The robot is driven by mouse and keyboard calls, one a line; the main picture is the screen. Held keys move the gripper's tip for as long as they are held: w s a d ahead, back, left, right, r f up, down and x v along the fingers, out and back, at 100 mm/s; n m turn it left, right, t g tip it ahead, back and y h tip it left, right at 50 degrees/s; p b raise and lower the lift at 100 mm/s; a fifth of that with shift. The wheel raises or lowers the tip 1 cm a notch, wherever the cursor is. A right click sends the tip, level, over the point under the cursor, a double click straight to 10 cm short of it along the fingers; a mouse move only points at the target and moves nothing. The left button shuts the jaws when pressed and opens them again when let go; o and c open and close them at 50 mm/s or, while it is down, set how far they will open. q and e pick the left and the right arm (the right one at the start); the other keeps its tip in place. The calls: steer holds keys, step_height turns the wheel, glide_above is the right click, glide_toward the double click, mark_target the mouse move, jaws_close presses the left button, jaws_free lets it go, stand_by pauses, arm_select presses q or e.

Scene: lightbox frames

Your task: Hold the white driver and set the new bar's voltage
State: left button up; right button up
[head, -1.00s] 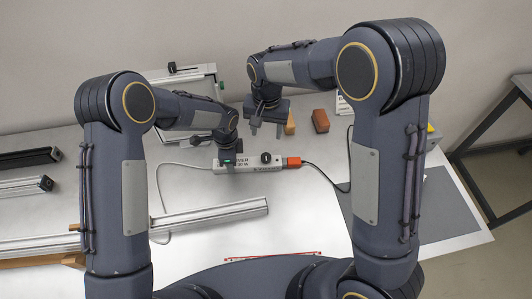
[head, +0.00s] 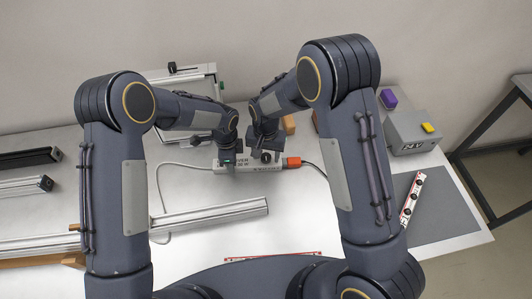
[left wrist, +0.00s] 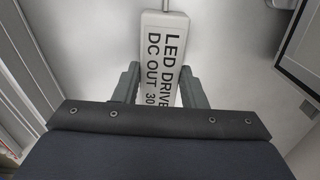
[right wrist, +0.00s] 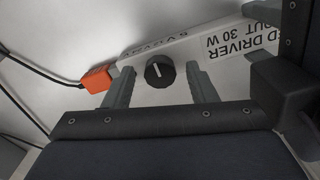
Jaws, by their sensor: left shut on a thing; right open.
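The white driver (head: 250,164) lies on the table, labelled "LED DRIVER DC OUT 30 W" in the left wrist view (left wrist: 167,50). My left gripper (head: 226,158) is shut on the driver, its fingers on both sides of the body. A black knob (right wrist: 160,72) with a pale pointer line stands on the driver near its orange plug end. My right gripper (right wrist: 163,88) is open, one finger on each side of the knob, apart from it as far as I can see. A bar (head: 411,198) with several black round parts and red ends lies on the grey mat at the right.
An orange connector (right wrist: 97,78) joins the driver to a dark cable. Aluminium profiles (head: 210,216) lie at the left.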

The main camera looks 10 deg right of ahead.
steer(key=shift+c, duration=0.4)
steer(key=c, duration=0.9)
steer(key=shift+n, duration=0.4)
steer(key=n, duration=0.3)
steer(key=shift+n, duration=2.6)
steer(key=o, duration=1)
